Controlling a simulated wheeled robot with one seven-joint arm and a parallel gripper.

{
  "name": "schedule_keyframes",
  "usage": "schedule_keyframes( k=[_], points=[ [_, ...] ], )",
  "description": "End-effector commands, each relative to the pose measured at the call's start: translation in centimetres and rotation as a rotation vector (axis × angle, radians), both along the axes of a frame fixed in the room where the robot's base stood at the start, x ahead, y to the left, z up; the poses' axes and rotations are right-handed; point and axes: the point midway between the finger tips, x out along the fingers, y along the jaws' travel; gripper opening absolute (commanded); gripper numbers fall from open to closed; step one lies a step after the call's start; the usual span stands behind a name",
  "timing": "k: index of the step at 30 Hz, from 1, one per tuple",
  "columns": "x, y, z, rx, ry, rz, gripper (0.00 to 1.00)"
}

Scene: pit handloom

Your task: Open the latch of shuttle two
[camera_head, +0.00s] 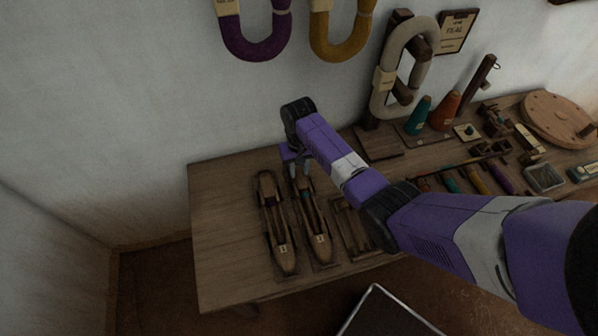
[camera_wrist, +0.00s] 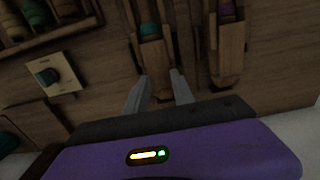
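Two long wooden shuttles lie side by side on the left part of the table. The right one (camera_head: 324,249) has a teal spool, and in the wrist view this teal-spool shuttle (camera_wrist: 158,62) is just beyond my fingers. The left shuttle (camera_head: 287,262) shows in the wrist view with a purple spool (camera_wrist: 226,62). Their small tags are too small to read, so I cannot tell for certain which is shuttle two. My gripper (camera_head: 299,170) is over the far end of the teal-spool shuttle. Its fingers (camera_wrist: 160,75) are apart with nothing between them. I cannot make out a latch.
The wooden table (camera_head: 222,222) is bare left of the shuttles. A wooden rack (camera_head: 350,229) lies to their right, partly behind my arm. Cones (camera_head: 446,110), several small tools and a round wooden disc (camera_head: 552,112) stand further right. A cream plate with a knob (camera_wrist: 52,76) shows in the wrist view.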

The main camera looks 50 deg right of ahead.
Motion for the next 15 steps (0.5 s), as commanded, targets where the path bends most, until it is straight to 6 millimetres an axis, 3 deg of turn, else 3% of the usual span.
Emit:
schedule_keyframes(
  k=[6,13,15],
  points=[
    [-0.01,-0.02,-1.43,0.000,0.000,-0.001,0.29],
    [0.01,-0.01,-1.49,0.000,-0.001,0.000,0.29],
    [0.01,0.00,-1.49,-0.001,-0.001,0.000,0.20]
  ],
)
